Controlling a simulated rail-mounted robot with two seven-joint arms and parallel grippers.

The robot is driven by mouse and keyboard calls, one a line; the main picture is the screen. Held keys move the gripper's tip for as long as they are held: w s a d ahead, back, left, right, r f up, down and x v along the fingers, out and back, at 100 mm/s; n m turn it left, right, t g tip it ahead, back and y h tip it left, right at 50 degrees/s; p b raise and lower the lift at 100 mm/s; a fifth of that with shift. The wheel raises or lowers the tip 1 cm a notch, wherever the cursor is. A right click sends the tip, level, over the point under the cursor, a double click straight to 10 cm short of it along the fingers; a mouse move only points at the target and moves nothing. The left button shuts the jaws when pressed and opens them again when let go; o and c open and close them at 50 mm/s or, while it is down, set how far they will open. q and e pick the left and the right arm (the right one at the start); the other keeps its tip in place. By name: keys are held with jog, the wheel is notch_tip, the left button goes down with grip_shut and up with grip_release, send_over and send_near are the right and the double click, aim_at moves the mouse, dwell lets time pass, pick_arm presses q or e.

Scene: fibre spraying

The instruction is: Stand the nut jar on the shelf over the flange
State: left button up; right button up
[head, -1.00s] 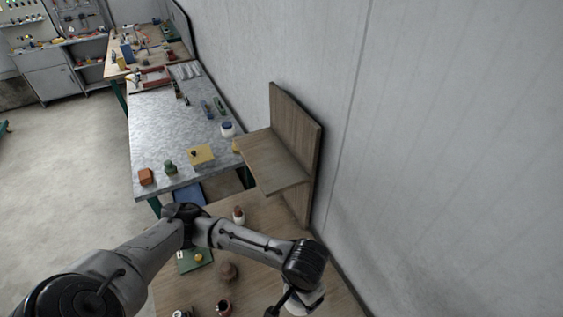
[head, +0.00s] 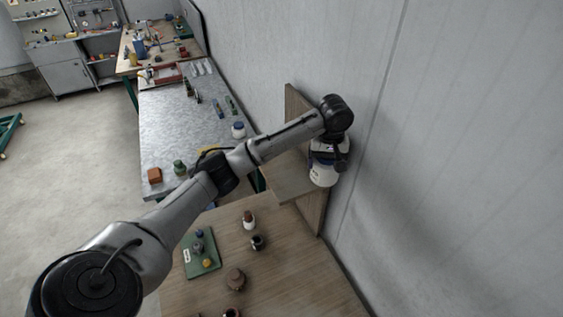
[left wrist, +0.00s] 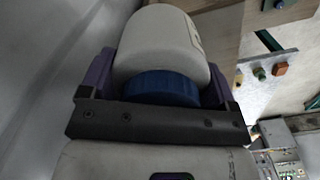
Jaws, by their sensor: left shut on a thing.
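The nut jar, a white jar (head: 322,176) with a blue lid, is in my left gripper (head: 327,155). In the left wrist view the white body (left wrist: 163,42) and blue lid (left wrist: 160,88) sit between the purple fingers of the gripper (left wrist: 160,80), which are shut on its sides. In the head view the jar is beside the right edge of the wooden shelf (head: 283,184); I cannot tell whether they touch. My forearm hides part of the shelf. I cannot tell which table piece is the flange. My right gripper is not in view.
The wooden table below holds a brown round part (head: 235,279), a dark cup (head: 258,243), a white bottle (head: 249,222) and a green board (head: 204,262). A grey wall (head: 450,150) stands close right of the jar. Another blue-lidded jar (head: 238,131) is on the metal bench.

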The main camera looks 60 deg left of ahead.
pick_arm(q)
jog(key=shift+n, duration=0.8)
jog(key=shift+s+a+f+p, duration=0.7)
jog(key=shift+s+a+f, duration=0.4)
jog(key=shift+a, duration=1.1)
jog(key=shift+s+a+f+p, duration=0.75)
jog(key=shift+a+f, duration=0.55)
jog(key=shift+a, duration=0.95)
jog(key=shift+s+a+f+p, duration=0.6)
jog(key=shift+s+a+f, duration=0.55)
jog(key=shift+a, duration=1.05)
jog(key=shift+f, duration=0.7)
jog(key=shift+w, duration=0.1)
jog(key=shift+f, duration=0.1)
jog(key=o, duration=0.9)
jog(key=shift+f, duration=0.1)
jog(key=shift+c, duration=0.2)
